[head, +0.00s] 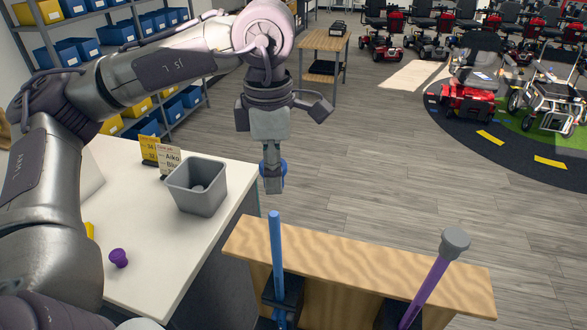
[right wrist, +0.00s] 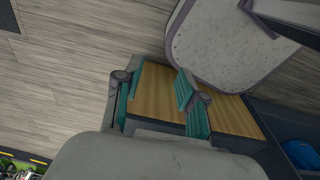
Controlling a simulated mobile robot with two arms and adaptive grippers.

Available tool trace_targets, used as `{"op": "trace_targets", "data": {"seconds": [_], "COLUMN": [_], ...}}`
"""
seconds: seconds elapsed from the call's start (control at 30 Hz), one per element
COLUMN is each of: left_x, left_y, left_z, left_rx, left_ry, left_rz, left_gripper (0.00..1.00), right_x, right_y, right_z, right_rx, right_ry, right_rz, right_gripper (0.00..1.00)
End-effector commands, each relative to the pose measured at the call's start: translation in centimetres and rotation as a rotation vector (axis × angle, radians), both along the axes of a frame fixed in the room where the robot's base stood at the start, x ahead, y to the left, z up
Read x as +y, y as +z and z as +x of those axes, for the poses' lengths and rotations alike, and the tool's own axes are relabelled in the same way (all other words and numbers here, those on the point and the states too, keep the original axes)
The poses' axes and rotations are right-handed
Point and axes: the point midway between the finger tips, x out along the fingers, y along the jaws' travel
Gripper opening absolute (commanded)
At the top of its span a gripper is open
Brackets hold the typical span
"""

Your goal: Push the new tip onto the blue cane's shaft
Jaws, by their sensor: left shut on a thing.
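My left gripper (head: 272,180) points down and is shut on a blue tip (head: 283,168), which its fingers partly hide. It is above and apart from the blue cane's shaft (head: 277,250) in the head view. That shaft stands upright at a wooden stand (head: 350,262), its bare upper end showing no tip. My right gripper (right wrist: 155,88) shows only in the right wrist view, open and empty, with wood-coloured surface behind its teal-padded fingers.
A purple cane (head: 430,288) with a grey tip (head: 455,242) leans at the stand's right. The white desk (head: 140,220) at left holds a grey bin (head: 205,200), a purple tip (head: 119,258) and small cards (head: 168,160). Open floor lies beyond; scooters (head: 470,90) stand far right.

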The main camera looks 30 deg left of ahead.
Motion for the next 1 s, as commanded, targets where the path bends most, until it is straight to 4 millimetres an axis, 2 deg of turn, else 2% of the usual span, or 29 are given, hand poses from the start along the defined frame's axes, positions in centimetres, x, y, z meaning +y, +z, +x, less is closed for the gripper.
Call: {"op": "trace_targets", "data": {"seconds": [0.03, 0.17, 0.47, 0.73, 1.0], "left_x": [0.1, 0.2, 0.2, 0.2, 0.2], "left_y": [0.5, 0.3, -1.8, -4.2, -5.0], "left_z": [-0.3, -0.6, -0.5, -0.5, -0.5], "left_rx": [-0.001, 0.0, 0.0, -0.002, -0.001], "left_ry": [0.009, 0.016, 0.015, 0.016, 0.016], "left_rz": [0.0, 0.001, 0.0, 0.001, 0.0], "left_gripper": [0.12, 0.12, 0.12, 0.12, 0.12], "right_x": [0.2, 0.5, 1.9, 1.2, 0.6], "right_y": [0.3, 0.1, -1.2, -2.5, -2.8], "right_z": [0.0, 0.0, -0.1, -0.1, 0.0], "right_rx": [0.0, 0.0, 0.001, 0.001, 0.001], "right_ry": [-0.001, -0.002, -0.003, 0.0, 0.0], "right_rz": [0.002, 0.005, 0.024, 0.015, 0.007], "right_gripper": [0.4, 0.4, 0.4, 0.4, 0.4]}}
